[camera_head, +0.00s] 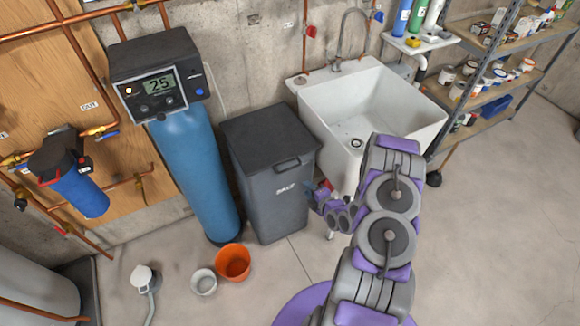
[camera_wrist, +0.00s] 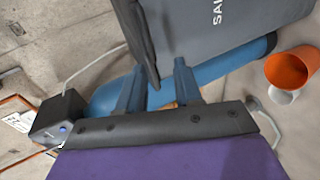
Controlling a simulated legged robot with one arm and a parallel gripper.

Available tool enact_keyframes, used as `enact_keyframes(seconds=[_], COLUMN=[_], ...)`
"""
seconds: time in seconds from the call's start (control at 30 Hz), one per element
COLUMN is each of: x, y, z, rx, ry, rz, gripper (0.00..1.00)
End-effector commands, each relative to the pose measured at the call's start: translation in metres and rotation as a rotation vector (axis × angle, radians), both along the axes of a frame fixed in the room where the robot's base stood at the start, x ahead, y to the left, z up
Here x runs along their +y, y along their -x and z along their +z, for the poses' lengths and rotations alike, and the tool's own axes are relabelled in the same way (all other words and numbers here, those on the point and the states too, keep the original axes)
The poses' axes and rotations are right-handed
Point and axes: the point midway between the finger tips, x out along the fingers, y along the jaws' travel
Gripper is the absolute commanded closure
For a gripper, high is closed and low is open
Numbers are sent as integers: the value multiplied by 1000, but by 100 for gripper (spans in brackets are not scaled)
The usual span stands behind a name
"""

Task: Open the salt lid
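The grey salt bin (camera_head: 275,205), marked SALT, stands on the floor with its dark lid (camera_head: 262,132) down. A handle (camera_head: 287,163) shows at the lid's front edge. My gripper (camera_head: 318,192) is beside the bin's right front edge, below the lid level in the picture. In the wrist view my gripper (camera_wrist: 158,68) is open, its two blue fingers apart. The dark lid edge (camera_wrist: 134,32) reaches down toward the gap between the fingers; I cannot tell whether it touches them. The bin's grey wall (camera_wrist: 215,38) fills the upper right there.
A blue softener tank (camera_head: 193,160) stands left of the bin, and a white sink (camera_head: 365,105) stands right behind it. An orange bucket (camera_head: 233,262) and a white bucket (camera_head: 204,282) are on the floor in front. Shelves (camera_head: 490,75) stand far right. The right floor is clear.

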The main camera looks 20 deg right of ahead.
Motion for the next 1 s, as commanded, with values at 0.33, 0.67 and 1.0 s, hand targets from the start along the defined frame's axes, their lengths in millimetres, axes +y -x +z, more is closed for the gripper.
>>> enact_keyframes(seconds=[0.33, 0.67, 1.0], x=[3, 8, 8], y=[19, -4, -52], z=[-2, -7, -18], rx=[-185, -196, -196], ry=[39, 46, 44], rz=[-35, -34, -32], gripper=[66, 66, 66])
